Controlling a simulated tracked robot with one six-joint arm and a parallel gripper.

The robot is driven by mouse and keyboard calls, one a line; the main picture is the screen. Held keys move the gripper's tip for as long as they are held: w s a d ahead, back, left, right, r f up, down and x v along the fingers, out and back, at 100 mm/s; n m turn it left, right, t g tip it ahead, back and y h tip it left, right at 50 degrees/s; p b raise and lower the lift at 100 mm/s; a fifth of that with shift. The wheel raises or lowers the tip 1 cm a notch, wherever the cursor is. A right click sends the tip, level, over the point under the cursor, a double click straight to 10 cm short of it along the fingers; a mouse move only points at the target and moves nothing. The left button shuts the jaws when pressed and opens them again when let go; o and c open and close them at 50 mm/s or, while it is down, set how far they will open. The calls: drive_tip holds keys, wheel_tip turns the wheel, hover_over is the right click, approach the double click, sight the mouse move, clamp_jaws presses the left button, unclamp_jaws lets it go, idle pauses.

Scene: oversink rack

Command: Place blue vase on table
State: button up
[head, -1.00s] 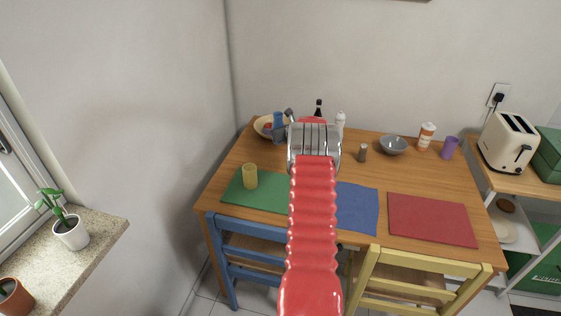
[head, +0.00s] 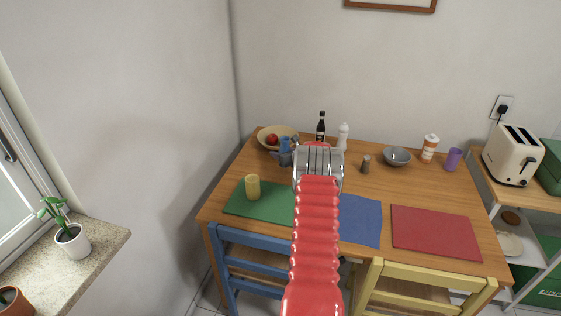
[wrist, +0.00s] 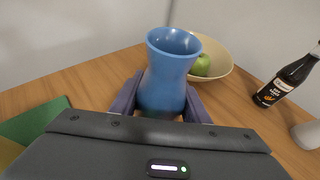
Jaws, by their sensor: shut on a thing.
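The blue vase (wrist: 165,82) stands upright between the two fingers of my gripper (wrist: 160,100) in the wrist view. The fingers are shut on its lower part, one on each side. In the head view the vase (head: 285,146) shows small at the back left of the wooden table (head: 330,172), in front of the fruit bowl and left of my red arm. My gripper (head: 285,158) is partly hidden there by my arm. The vase's base is hidden, so I cannot tell whether it touches the table top.
A beige bowl (head: 270,131) with fruit is close behind the vase. A dark bottle (head: 321,126) and a white shaker (head: 343,135) stand to its right. A yellow cup (head: 253,187) is on the green mat (head: 237,202). Table space between the mat and bowl is bare.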

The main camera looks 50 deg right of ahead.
drive_tip(key=shift+f, duration=1.85)
drive_tip(key=o, duration=1.2)
drive_tip(key=shift+c, duration=0.2)
drive_tip(key=shift+s, duration=0.1)
drive_tip(key=shift+v, duration=5.9)
